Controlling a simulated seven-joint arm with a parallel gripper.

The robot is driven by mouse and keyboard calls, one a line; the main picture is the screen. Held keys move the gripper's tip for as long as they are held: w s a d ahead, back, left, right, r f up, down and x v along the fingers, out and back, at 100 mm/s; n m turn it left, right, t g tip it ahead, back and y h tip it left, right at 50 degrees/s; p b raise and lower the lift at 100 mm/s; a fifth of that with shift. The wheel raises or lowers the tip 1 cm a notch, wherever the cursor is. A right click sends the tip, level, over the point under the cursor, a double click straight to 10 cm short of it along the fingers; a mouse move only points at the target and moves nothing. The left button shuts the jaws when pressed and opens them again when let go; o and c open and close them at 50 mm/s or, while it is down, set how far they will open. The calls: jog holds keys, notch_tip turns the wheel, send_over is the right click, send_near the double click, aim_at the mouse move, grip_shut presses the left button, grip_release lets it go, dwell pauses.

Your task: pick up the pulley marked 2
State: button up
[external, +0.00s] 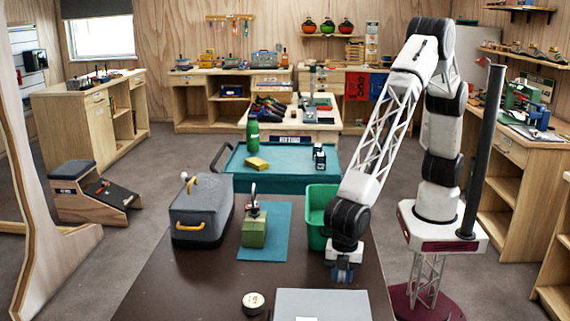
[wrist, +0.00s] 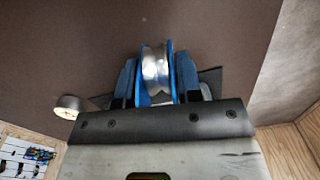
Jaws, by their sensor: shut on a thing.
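My gripper (external: 343,277) is over the right part of the dark brown table (external: 180,285). In the wrist view my gripper (wrist: 158,82) is shut on a pulley (wrist: 155,72) with blue side plates and a shiny metal wheel. The pulley sits upright between the fingers. It also shows in the external view as a small blue shape (external: 342,271) under the wrist. No number can be read on it. I cannot tell whether it touches the table.
A round cream-topped thing with a dark mark (external: 253,303) stands near the front; it also shows in the wrist view (wrist: 68,106). A grey flat-topped thing (external: 322,306) is beside it. A green bin (external: 315,215), blue mat (external: 275,240), green block (external: 254,230) and grey bag (external: 200,212) stand behind.

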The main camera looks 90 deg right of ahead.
jog(key=s+d, duration=0.2)
jog(key=d, duration=0.1)
jog(key=s+d+r, duration=0.1)
jog(key=s+d, duration=0.2)
jog(key=d, duration=0.1)
jog(key=s+d, duration=0.3)
jog(key=shift+s+d+r, duration=0.1)
jog(key=shift+d+r, duration=0.05)
jog(key=shift+d, duration=0.05)
dwell(0.6)
